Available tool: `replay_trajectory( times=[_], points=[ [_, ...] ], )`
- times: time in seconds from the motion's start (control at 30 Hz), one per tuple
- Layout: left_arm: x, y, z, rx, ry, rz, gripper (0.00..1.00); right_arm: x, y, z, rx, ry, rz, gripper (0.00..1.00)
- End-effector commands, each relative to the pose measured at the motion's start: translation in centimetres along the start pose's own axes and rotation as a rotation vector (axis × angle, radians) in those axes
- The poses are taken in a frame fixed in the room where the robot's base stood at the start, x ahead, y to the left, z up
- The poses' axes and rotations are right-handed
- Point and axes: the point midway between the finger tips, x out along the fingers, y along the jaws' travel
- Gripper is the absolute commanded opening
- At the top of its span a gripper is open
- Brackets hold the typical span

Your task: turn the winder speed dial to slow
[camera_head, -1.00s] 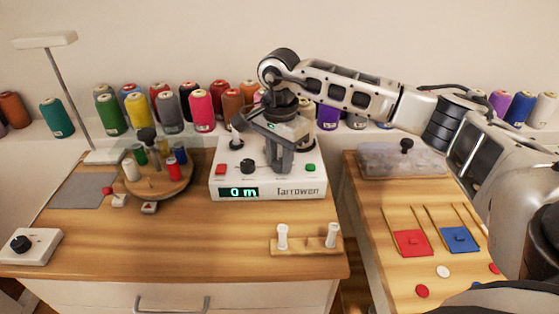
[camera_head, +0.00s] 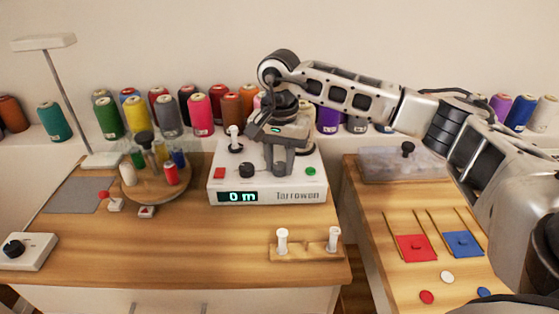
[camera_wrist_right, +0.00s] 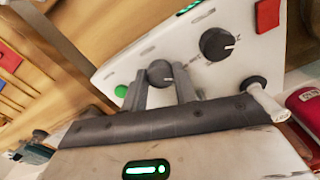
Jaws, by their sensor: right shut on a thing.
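The white winder (camera_head: 300,197) stands at the back of the wooden table, its display (camera_head: 238,197) reading "0 m". Its front has a black dial (camera_head: 248,170) on the left and a second black dial farther right. My right gripper (camera_head: 280,170) reaches down over the winder, with its fingers around the second dial. The right wrist view shows this dial (camera_wrist_right: 160,72) between the two fingers of the gripper (camera_wrist_right: 163,88). The other dial (camera_wrist_right: 217,44) sits clear of them, with a white pointer mark. The held dial's setting is too small to read. My left gripper is out of view.
A green button (camera_head: 311,171) is close to the right finger, and a red button (camera_head: 218,173) sits at the left. A spool carousel (camera_head: 150,190) stands left of the winder. A stand with two white pegs (camera_head: 308,252) is in front. The table's front middle is clear.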

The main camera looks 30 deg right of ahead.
Motion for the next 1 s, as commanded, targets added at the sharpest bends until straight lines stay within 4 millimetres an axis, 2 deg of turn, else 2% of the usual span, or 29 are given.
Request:
replay_trajectory(
  times=[0.23,0.27,0.33,0.6,0.73,0.87,1.0],
  points=[
    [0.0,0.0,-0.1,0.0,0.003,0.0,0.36,-0.2,-0.1,-0.1,0.002,0.003,-0.005,0.06],
    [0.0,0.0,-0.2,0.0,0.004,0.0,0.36,-0.2,-0.1,-0.1,0.002,0.003,-0.005,0.31],
    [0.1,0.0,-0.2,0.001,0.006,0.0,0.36,-0.2,-0.1,-0.1,0.002,0.003,-0.005,0.5],
    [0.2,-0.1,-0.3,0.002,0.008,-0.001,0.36,-0.1,0.0,-0.1,0.002,0.001,-0.002,0.5],
    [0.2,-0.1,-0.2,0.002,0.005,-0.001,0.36,-0.8,-0.1,-0.1,0.002,0.002,-0.003,0.5],
    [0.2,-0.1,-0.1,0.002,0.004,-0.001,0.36,-2.9,-0.1,-0.1,0.001,0.003,-0.005,0.5],
    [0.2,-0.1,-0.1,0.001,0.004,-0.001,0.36,-6.3,-0.1,-0.1,0.001,0.004,-0.007,0.5]
  ],
)
